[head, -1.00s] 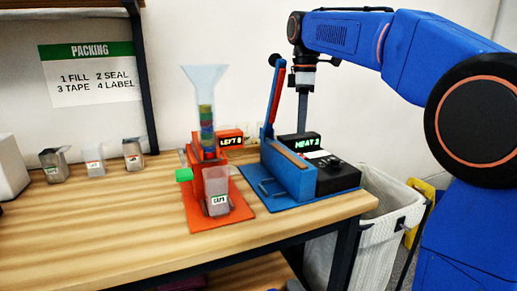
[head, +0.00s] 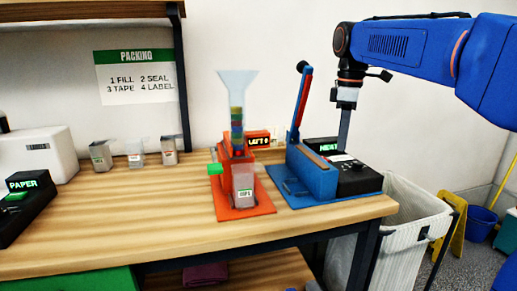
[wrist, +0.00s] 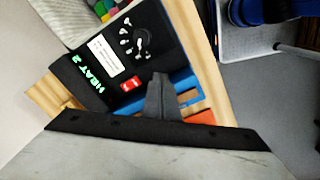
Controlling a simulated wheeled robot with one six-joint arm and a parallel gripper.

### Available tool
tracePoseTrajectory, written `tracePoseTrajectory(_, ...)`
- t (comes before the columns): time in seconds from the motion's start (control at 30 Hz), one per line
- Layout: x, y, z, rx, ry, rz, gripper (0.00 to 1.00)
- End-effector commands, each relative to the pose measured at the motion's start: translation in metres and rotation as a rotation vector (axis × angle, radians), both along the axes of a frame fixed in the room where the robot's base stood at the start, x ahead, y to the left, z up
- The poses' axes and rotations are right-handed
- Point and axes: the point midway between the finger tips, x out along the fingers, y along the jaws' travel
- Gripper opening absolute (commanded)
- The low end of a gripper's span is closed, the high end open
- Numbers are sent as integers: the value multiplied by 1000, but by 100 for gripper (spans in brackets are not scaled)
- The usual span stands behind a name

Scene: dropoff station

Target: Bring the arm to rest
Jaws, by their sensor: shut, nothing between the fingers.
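My arm reaches in from the right in the head view. My gripper (head: 344,132) points down above the black control box of the heat sealer (head: 357,179), close to its lit display. In the wrist view my gripper's fingers (wrist: 158,98) show as one dark shape, shut and empty. Behind them is the sealer's black box (wrist: 120,60) with a green "HEAT 2" display, a red switch and a dial. I cannot tell whether the fingertips touch the box.
The red dispenser (head: 238,180) with a clear funnel stands left of the sealer. Several small bags (head: 136,155) and a black "PAPER" unit (head: 27,208) are further left. A white bin (head: 415,215) stands right of the wooden table (head: 140,215). The air above the table's left side is free.

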Motion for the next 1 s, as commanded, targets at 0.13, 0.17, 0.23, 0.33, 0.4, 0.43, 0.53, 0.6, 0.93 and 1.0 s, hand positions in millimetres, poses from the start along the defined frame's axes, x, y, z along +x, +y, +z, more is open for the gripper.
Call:
tracePoseTrajectory(0.13,-20,-6,-8,6,-24,-71,0)
tracePoseTrajectory(0.17,-25,-7,-10,7,-29,-88,0)
tracePoseTrajectory(0.23,-37,-11,-16,13,-45,-135,0)
tracePoseTrajectory(0.33,-61,-18,-29,23,-70,-224,0)
tracePoseTrajectory(0.4,-79,-23,-40,33,-92,-294,0)
tracePoseTrajectory(0.43,-87,-25,-45,38,-102,-325,0)
tracePoseTrajectory(0.53,-113,-31,-64,55,-132,-426,0)
tracePoseTrajectory(0.6,-131,-35,-79,68,-152,-496,0)
tracePoseTrajectory(0.93,-215,-51,-160,149,-244,-826,0)
tracePoseTrajectory(1.0,-232,-53,-179,170,-263,-895,0)
